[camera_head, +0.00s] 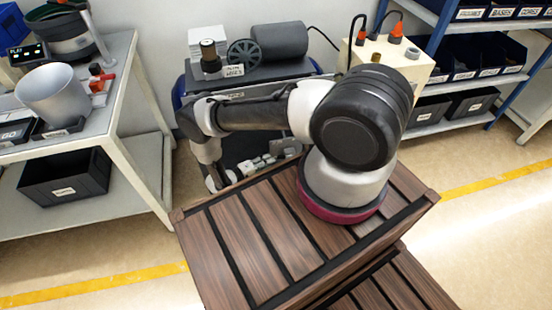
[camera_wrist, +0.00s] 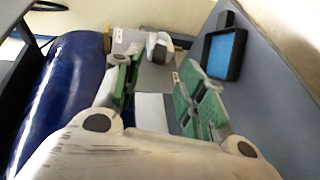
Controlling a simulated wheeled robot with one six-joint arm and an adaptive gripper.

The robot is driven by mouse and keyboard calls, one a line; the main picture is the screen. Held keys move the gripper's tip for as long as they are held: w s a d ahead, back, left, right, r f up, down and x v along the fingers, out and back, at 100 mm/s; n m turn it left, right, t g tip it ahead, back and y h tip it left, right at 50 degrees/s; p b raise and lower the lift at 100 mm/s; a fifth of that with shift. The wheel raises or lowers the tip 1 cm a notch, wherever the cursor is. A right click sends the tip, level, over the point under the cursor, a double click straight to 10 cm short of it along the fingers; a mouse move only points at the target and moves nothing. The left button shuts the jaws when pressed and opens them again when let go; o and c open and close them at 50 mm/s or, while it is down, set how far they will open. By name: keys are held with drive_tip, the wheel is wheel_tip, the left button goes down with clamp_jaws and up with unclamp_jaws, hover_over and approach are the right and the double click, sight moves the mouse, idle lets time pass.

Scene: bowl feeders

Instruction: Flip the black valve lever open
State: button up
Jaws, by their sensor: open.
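I cannot make out the black valve lever for certain in either view. In the wrist view, a small white rounded part with a dark piece (camera_wrist: 159,45) lies beyond my fingertips, too small to identify. My gripper (camera_wrist: 150,85) is open, with green pads on its two fingers and a clear gap between them. A pale grey surface shows through this gap, and I see nothing held. In the head view, my gripper (camera_head: 218,180) hangs low at the left end of my arm, beside the dark machine, partly hidden by the arm.
A large blue rounded body (camera_wrist: 60,85) lies close left of my gripper. A grey panel with a black-framed blue rectangle (camera_wrist: 222,56) is at right. The head view shows a motor unit (camera_head: 279,41), a left bench (camera_head: 125,60), and shelves with bins (camera_head: 480,60).

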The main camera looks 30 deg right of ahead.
sight(279, 159)
drive_tip(key=x, duration=0.7)
drive_tip(key=shift+d+f, duration=0.1)
drive_tip(key=shift+d, duration=0.3)
clamp_jaws()
